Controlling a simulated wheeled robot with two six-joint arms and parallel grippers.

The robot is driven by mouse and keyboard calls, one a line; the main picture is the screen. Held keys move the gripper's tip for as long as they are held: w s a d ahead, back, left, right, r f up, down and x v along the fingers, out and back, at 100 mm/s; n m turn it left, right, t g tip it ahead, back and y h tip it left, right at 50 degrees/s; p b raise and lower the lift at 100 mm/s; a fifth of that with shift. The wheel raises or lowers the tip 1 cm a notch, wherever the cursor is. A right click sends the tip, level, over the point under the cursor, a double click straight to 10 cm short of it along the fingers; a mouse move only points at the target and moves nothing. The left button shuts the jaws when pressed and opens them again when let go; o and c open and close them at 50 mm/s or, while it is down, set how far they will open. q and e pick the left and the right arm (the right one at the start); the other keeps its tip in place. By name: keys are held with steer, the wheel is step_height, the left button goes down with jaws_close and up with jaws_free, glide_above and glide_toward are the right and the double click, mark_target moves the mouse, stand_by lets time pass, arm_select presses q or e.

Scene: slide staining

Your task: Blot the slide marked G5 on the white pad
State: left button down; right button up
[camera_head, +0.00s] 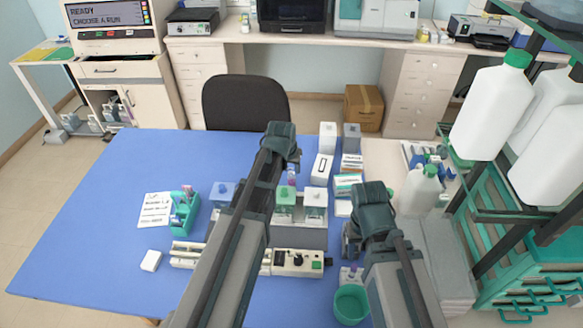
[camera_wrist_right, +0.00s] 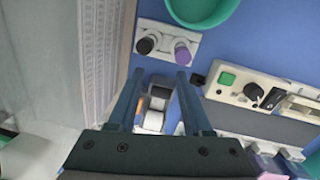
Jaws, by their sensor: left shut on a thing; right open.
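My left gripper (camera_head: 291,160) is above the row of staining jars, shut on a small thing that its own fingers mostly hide. A purplish end just below it looks like part of a slide (camera_head: 291,173); I cannot read any mark on it. A small white block (camera_head: 151,260) lies on the blue table at the left front and may be the white pad. A teal rack (camera_head: 180,224) with purple-tipped contents stands left of the jars. My right gripper (camera_head: 350,240) is low at the right of the table. In the right wrist view it is open (camera_wrist_right: 157,82), with nothing gripped.
A green-lidded jar (camera_head: 285,205) and a pale-lidded jar (camera_head: 315,203) stand beneath my left arm. A long device with knobs (camera_head: 290,262) lies in front. A green cup (camera_head: 351,304) stands front right. A written card (camera_head: 154,209) lies left. The table's left side is clear.

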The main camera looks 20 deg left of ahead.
arm_select(q)
steer(key=shift+w+d, duration=0.1)
steer(key=shift+d, duration=0.4)
steer(key=s+d+r+m+p, duration=0.1)
steer(key=d+r+p, duration=0.2)
steer(key=d, duration=0.3)
steer(key=s+d+r+m+h+p, duration=0.1)
steer(key=d+r+p, duration=0.3)
steer(key=d, duration=0.3)
steer(key=d+r+m+p, duration=0.1)
steer(key=d+r+p, duration=0.2)
steer(key=d, duration=0.3)
arm_select(e)
step_height(320, 180, up, 10)
arm_select(q)
step_height(320, 180, down, 8)
steer(key=b, duration=0.7)
steer(key=shift+r+b, duration=0.2)
steer(key=shift+b, duration=0.1)
arm_select(e)
step_height(320, 180, down, 8)
steer(key=shift+d+r, duration=0.15)
steer(key=shift+d, duration=0.25)
arm_select(q)
steer(key=shift+s+f, duration=0.1)
steer(key=shift+f, duration=0.1)
arm_select(e)
steer(key=shift+w, duration=0.1)
